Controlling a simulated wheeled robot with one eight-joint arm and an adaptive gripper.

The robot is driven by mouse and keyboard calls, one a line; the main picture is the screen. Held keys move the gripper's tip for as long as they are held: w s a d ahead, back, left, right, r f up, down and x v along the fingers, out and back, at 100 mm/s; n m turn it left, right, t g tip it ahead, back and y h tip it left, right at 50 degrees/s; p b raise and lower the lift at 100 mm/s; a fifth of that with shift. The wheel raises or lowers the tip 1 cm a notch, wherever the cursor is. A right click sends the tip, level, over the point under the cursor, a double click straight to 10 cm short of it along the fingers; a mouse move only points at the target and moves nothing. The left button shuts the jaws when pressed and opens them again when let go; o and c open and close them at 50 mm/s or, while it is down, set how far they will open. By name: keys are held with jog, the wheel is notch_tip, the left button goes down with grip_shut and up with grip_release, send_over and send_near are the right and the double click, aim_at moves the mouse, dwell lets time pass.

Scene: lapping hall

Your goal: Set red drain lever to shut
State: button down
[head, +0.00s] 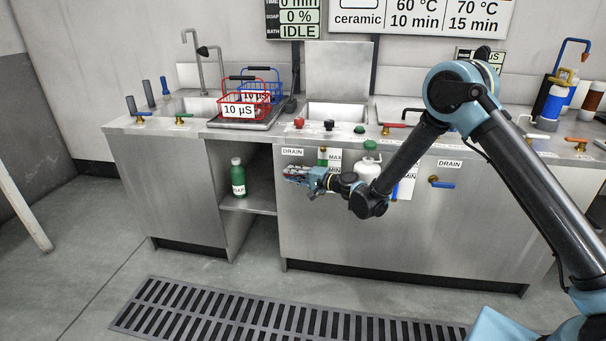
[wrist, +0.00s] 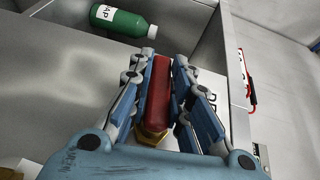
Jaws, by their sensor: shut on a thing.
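The red drain lever (wrist: 158,92) lies lengthwise between my gripper's two fingers in the wrist view, with a brass fitting (wrist: 150,137) at its near end. My gripper (wrist: 161,72) is shut on the lever, one finger on each side. In the head view my gripper (head: 298,174) is at the front of the steel cabinet, just below the left DRAIN label (head: 292,152). There my fingers mostly hide the lever, and its exact angle is hard to tell.
A green soap bottle (head: 238,178) stands on the open shelf left of the gripper. A second drain valve with a blue lever (head: 442,184) is on the right panel. A white round-bodied container (head: 368,168) is close behind my wrist. A floor grate (head: 270,315) lies in front.

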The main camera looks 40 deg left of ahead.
jog(key=shift+d, duration=0.1)
dwell(0.4)
jog(key=c, duration=1.5)
grip_release()
jog(key=shift+c, duration=0.2)
jog(key=shift+o, duration=0.3)
jog(key=f+v, duration=0.1)
jog(key=v, duration=0.6)
jog(key=shift+d+r, duration=0.25)
jog(key=shift+r, duration=0.2)
jog(key=shift+c, duration=0.5)
